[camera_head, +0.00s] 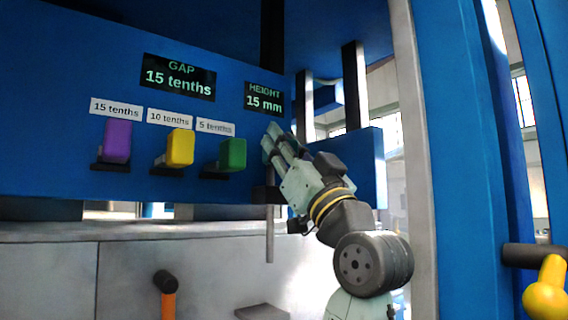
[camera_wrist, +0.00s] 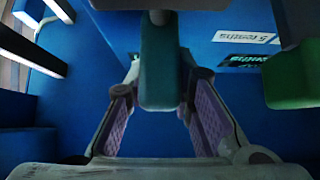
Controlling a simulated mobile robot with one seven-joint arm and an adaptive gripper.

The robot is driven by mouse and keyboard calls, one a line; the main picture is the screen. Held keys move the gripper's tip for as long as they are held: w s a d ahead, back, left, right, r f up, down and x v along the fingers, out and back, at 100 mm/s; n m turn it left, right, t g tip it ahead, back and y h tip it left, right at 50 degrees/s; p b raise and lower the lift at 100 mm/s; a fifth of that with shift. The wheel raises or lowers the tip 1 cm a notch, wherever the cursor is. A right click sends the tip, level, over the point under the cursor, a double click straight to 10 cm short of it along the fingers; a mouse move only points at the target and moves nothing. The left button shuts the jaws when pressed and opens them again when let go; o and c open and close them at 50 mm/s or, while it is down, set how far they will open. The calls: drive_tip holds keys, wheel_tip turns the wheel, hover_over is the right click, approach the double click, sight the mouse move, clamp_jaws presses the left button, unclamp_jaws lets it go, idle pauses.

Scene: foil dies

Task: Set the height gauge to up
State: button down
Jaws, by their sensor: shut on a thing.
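The height display (camera_head: 264,99) on the blue panel reads "HEIGHT 15 mm". Under it, a black bracket (camera_head: 266,194) and a thin grey rod (camera_head: 269,235) hang upright. My gripper (camera_head: 273,142) is at the panel just below the display, right of the green block. In the wrist view my gripper (camera_wrist: 163,85) has its purple-padded fingers on both sides of a teal handle (camera_wrist: 158,50) and is shut on it. The handle is hidden or hard to tell from my fingers in the head view.
The gap display (camera_head: 178,77) reads "15 tenths". Purple (camera_head: 117,141), yellow (camera_head: 180,147) and green (camera_head: 232,154) blocks stand on black holders left of my gripper; the green block (camera_wrist: 292,78) is close in the wrist view. An orange-handled lever (camera_head: 168,295) is below. A blue-and-grey frame post stands right.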

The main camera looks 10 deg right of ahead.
drive_tip(key=shift+d+r, duration=0.1)
drive_tip(key=shift+r, duration=0.9)
drive_tip(key=c, duration=1.4)
unclamp_jaws()
drive_tip(key=shift+f, duration=0.1)
drive_tip(key=shift+o, duration=0.2)
drive_tip(key=shift+s, duration=0.1)
drive_tip(key=v, duration=1.2)
